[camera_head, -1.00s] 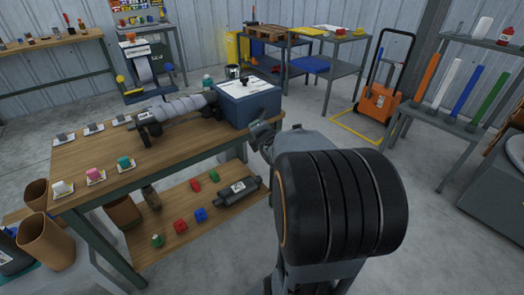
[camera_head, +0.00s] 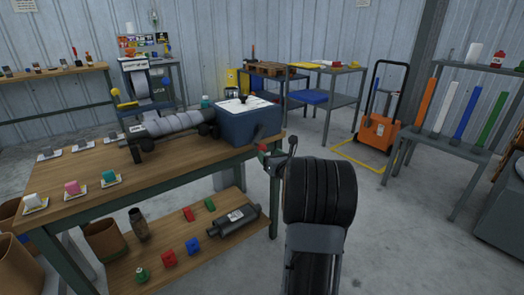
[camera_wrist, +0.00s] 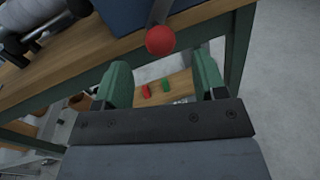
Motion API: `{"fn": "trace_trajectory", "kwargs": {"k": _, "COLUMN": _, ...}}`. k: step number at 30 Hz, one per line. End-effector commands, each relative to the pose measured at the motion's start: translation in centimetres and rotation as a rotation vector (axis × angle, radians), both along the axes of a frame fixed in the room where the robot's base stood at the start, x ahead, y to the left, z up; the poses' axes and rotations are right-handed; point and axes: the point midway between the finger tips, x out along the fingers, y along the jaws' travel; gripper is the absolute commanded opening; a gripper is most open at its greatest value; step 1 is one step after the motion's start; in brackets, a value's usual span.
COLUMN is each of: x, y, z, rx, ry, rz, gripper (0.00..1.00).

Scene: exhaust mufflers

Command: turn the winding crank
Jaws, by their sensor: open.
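The winding crank shows in the wrist view as a grey lever with a red ball knob (camera_wrist: 160,41), beside the blue box. The knob appears just beyond my gripper's (camera_wrist: 161,70) green-padded fingers, between them in the picture. The fingers are open and nothing is between them. In the head view my gripper (camera_head: 276,160) is at the right end of the workbench, below the blue box (camera_head: 248,124), and partly hides the crank there. A grey wrapped cylinder (camera_head: 178,122) lies on dark supports left of the box.
The wooden workbench (camera_head: 75,205) carries small coloured blocks on cards along its left side. Its lower shelf holds a dark muffler (camera_head: 235,219) and several red, green and blue pieces. An orange cart (camera_head: 380,132) stands behind on the right.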

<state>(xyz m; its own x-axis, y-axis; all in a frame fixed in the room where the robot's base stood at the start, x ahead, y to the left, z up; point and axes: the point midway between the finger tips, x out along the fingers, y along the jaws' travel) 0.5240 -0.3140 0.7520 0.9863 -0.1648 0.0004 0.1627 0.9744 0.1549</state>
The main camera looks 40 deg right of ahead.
Motion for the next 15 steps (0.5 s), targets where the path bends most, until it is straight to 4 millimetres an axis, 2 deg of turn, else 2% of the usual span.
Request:
{"fn": "trace_trajectory", "kwargs": {"k": 1, "x": 1.1, "y": -0.1, "z": -0.2, "rx": 0.001, "ry": -0.001, "rz": 0.003, "gripper": 0.65}}
{"fn": "trace_trajectory", "kwargs": {"k": 6, "x": 3.7, "y": -0.5, "z": -0.1, "rx": 0.001, "ry": 0.001, "rz": 0.001, "gripper": 0.65}}
{"fn": "trace_trajectory", "kwargs": {"k": 15, "x": 6.2, "y": -1.0, "z": 0.0, "rx": 0.002, "ry": 0.0, "rz": -0.001, "gripper": 0.65}}
